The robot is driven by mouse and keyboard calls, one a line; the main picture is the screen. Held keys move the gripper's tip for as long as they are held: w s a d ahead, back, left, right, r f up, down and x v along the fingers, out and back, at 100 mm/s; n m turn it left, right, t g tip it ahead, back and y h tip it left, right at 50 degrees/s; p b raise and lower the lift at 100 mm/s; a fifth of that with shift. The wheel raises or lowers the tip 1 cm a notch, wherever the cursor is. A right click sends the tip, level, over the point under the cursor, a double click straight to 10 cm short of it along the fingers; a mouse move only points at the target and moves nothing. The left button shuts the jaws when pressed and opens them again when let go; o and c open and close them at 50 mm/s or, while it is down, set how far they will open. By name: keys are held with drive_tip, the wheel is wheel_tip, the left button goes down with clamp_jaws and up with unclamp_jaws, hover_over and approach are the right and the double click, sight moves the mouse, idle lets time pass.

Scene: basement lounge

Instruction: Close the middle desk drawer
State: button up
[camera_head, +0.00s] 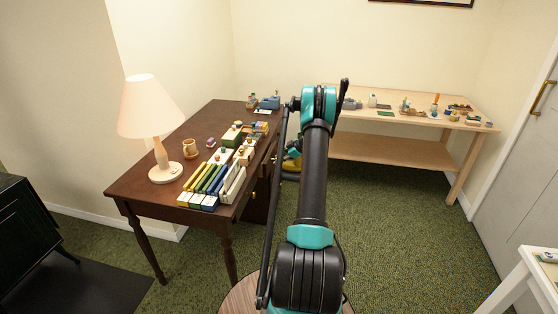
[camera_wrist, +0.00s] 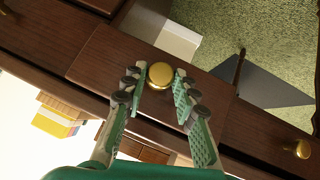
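The dark brown wooden desk (camera_head: 207,128) stands left of my arm in the head view. Its drawer side is partly hidden by my arm. In the wrist view, a brown drawer front (camera_wrist: 105,58) with a round gold knob (camera_wrist: 160,76) lies right before my gripper (camera_wrist: 161,82). My gripper is open, with one finger on each side of the knob; I cannot tell whether they touch it. A second gold knob (camera_wrist: 302,149) shows at the right edge. How far the drawer stands out is hard to tell.
On the desk stand a lamp (camera_head: 152,112), a mug (camera_head: 190,148), a rack of coloured bars (camera_head: 207,183) and several small items. A light wooden table (camera_head: 390,143) holds small objects at the back. Green carpet (camera_head: 395,220) is clear to the right of my arm.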

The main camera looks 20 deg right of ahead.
sight(272, 157)
clamp_jaws()
drive_tip(key=shift+w+a, duration=0.65)
drive_tip(key=shift+a, duration=0.3)
drive_tip(key=shift+w+a, duration=0.6)
drive_tip(key=shift+a, duration=0.3)
drive_tip(key=o, duration=0.7)
unclamp_jaws()
drive_tip(key=shift+a, duration=0.1)
drive_tip(key=shift+o, duration=0.2)
drive_tip(key=v, duration=1.2)
